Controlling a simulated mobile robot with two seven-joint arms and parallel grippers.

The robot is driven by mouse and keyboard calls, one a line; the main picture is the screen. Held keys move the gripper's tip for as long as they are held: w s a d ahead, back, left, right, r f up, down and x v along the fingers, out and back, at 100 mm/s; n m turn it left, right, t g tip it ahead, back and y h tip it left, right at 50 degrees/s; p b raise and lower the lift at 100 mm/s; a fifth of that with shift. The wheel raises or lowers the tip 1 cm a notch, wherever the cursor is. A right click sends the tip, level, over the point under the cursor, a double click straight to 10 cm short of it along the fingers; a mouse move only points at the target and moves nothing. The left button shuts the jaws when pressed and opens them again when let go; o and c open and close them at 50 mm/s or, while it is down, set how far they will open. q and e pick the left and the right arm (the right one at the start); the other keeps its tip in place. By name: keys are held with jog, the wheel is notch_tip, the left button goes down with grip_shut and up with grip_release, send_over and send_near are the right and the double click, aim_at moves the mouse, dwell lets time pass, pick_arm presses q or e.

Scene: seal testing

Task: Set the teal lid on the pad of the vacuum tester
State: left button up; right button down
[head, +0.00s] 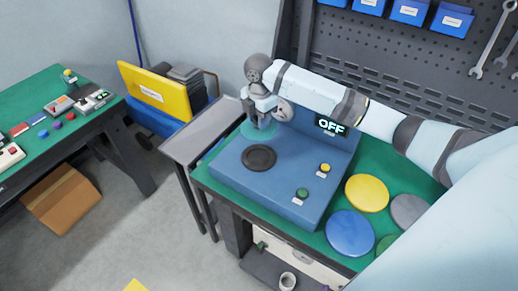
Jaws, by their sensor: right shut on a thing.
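The vacuum tester (262,190) is a blue box on the green bench top. Its dark round pad (259,157) is bare on the upper face. My right gripper (264,121) is over the far left part of the tester, just behind the pad in the picture. It is shut on the teal lid (249,131), which is partly hidden by the fingers. I cannot tell how high the lid is above the tester. A display on the tester reads OFF (331,124). My left gripper is not in view.
A yellow disc (367,193), a blue disc (350,233), a grey disc (408,210) and a partly hidden green disc lie right of the tester. Two buttons, yellow-topped (324,168) and green-topped (302,194), stand on the tester. A grey side table (200,130) adjoins the bench at left.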

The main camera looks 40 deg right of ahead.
notch_tip(320, 180, down, 13)
jog(key=shift+r, duration=0.15)
dwell(0.4)
jog(key=c, duration=0.8)
grip_release()
